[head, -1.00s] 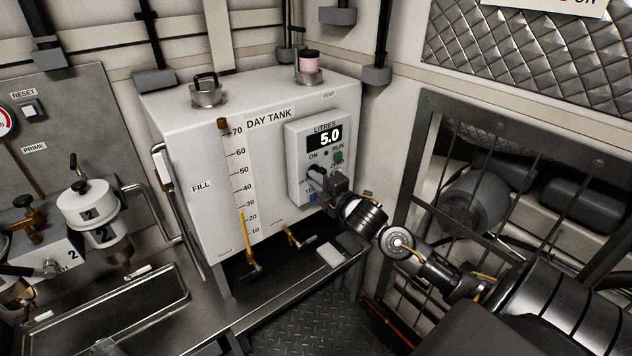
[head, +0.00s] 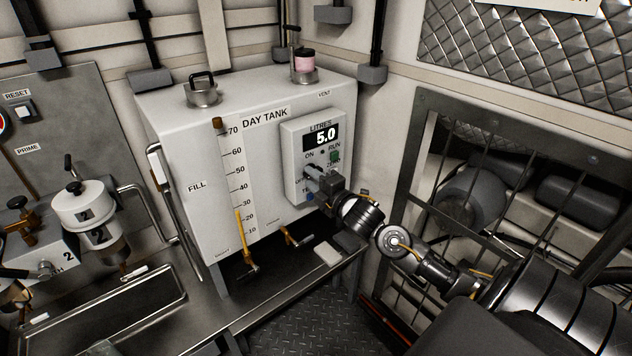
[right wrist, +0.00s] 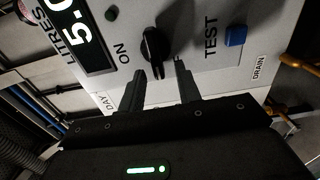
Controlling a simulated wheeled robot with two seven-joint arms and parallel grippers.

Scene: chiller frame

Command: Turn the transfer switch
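The transfer switch is a black knob (right wrist: 154,46) on the light grey control panel (head: 296,143) of the day tank (head: 176,150). In the right wrist view it sits between the word ON and a partly hidden label, with a blue button (right wrist: 236,36) beyond TEST. My right gripper (head: 310,172) is at the panel in the head view; in the right wrist view its two fingers (right wrist: 160,84) stand apart on either side of the knob's lower end. I cannot tell whether they touch it. My left gripper is not in view.
The display (head: 321,136) reads 5.0. A green button (head: 334,156) sits below it. A sight gauge and brass valves (head: 291,237) are on the tank's front. Filter canisters (head: 84,209) stand at left.

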